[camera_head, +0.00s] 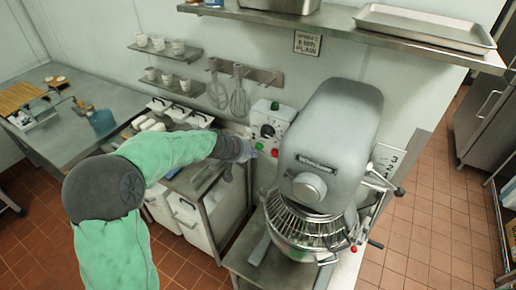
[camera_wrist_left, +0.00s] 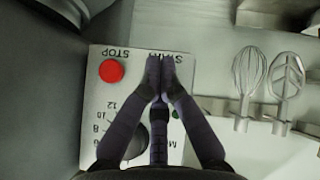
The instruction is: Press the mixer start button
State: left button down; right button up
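The mixer (camera_head: 328,140) is a large grey machine with a wire bowl guard, right of centre in the head view. Its pale control box (camera_head: 268,122) is on the wall side, left of the mixer head. On it a green button (camera_head: 259,146) and a red button (camera_head: 274,153) show low down. In the wrist view the red STOP button (camera_wrist_left: 112,71) is clear on the panel. My left gripper (camera_wrist_left: 160,66) is shut and empty, its tips together over the START lettering, hiding what lies beneath. In the head view the left gripper (camera_head: 246,150) is at the box; contact cannot be told.
Whisks (camera_head: 239,100) hang on the wall left of the box. A steel shelf (camera_head: 350,28) with a tray runs above the mixer. A cart with white bins (camera_head: 190,212) stands below my arm. Tiled floor is open at the right.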

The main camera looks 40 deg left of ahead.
pick_arm(q)
jog(key=shift+w, duration=0.2)
jog(key=shift+w, duration=0.25)
